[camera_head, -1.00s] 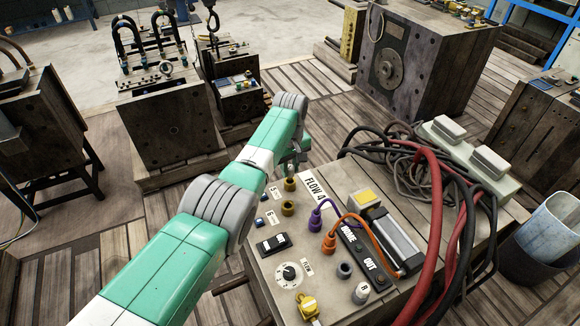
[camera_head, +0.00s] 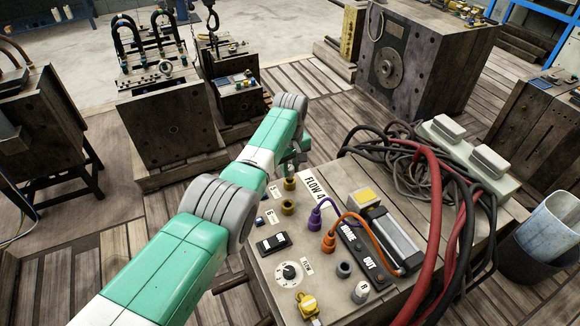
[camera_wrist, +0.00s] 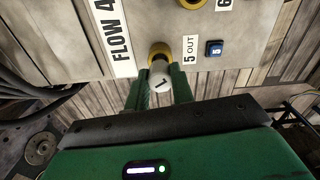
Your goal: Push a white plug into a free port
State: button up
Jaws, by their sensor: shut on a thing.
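A white plug marked 1 (camera_wrist: 160,82) sits between the two green fingers of my gripper (camera_wrist: 160,88) in the wrist view. My gripper is shut on it. The plug's far end meets the brass ring of the port beside the "5 OUT" label (camera_wrist: 159,51); how deep it sits in the ring cannot be told. In the head view this port (camera_head: 290,184) is at the panel's far left, just under the end of my arm, and my fingers are mostly hidden. A second brass port (camera_head: 288,207), by label 6, is empty.
The panel holds a purple plug (camera_head: 315,218), an orange plug (camera_head: 328,243), a yellow plug (camera_head: 307,305), a grey piece marked B (camera_head: 361,292), a switch (camera_head: 273,243) and a dial (camera_head: 288,272). Thick red and black hoses (camera_head: 437,210) hang over the right side.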

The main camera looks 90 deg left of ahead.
jog(key=shift+f, duration=0.15)
jog(key=shift+f+b, duration=0.35)
jog(key=shift+b, duration=0.1)
jog(key=shift+f, duration=0.6)
dwell(1.0)
grip_shut()
jog(key=o, duration=1.1)
grip_release()
jog(key=shift+c, duration=0.2)
jog(key=shift+o, duration=0.4)
jog(key=o, duration=0.3)
